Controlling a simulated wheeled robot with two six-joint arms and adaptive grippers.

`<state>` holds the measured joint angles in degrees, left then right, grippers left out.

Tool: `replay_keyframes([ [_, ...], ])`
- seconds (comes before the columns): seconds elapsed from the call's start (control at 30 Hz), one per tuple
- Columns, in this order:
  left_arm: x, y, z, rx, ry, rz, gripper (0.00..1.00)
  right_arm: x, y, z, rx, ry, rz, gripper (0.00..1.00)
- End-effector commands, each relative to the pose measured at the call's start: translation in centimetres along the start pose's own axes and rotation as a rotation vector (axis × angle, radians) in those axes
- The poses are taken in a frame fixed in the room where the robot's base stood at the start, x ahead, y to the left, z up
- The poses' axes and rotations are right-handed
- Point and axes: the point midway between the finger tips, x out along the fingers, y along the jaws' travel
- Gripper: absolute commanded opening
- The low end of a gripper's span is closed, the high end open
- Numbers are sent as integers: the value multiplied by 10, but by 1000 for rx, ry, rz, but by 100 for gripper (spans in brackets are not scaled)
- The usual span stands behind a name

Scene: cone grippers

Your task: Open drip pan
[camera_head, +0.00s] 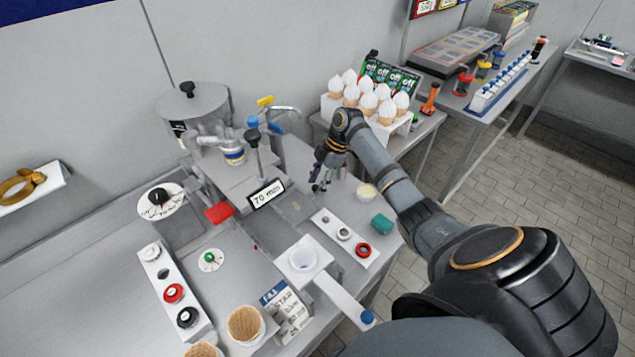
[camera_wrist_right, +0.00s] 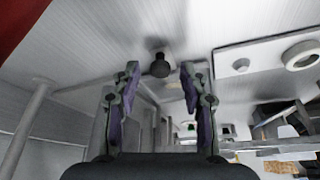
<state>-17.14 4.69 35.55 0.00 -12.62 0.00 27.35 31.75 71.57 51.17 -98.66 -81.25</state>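My right gripper (camera_head: 320,184) points down beside the metal machine (camera_head: 232,176) with the "70 mm" sign (camera_head: 266,194). In the right wrist view, its two purple-padded fingers are apart and empty (camera_wrist_right: 160,78). A dark round knob (camera_wrist_right: 160,66) on a pale metal surface shows between and beyond the fingertips. I cannot tell whether the fingers touch it. The drip pan is not clearly distinguishable; I cannot tell whether this knob belongs to it. My left gripper is not in view.
A white stand with cones (camera_head: 368,101) is behind my right arm. A strip with round buttons (camera_head: 345,236), a green block (camera_head: 382,224) and a small cup (camera_head: 366,192) lie near the gripper. A white cup holder (camera_head: 304,257) stands in front.

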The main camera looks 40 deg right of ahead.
Motion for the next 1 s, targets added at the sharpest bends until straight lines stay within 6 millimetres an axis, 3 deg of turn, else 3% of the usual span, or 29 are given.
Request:
replay_keyframes([
  [0.27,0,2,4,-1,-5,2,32,-5,0,0,0,-1,0,44],
  [0.37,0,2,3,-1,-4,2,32,-20,1,1,0,-3,3,44],
  [0.7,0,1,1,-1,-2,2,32,-99,1,0,0,-3,3,44],
  [0.83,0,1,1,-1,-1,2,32,-115,0,0,0,-1,1,44],
  [1.0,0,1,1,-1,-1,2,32,-120,0,-1,0,-1,-1,44],
])
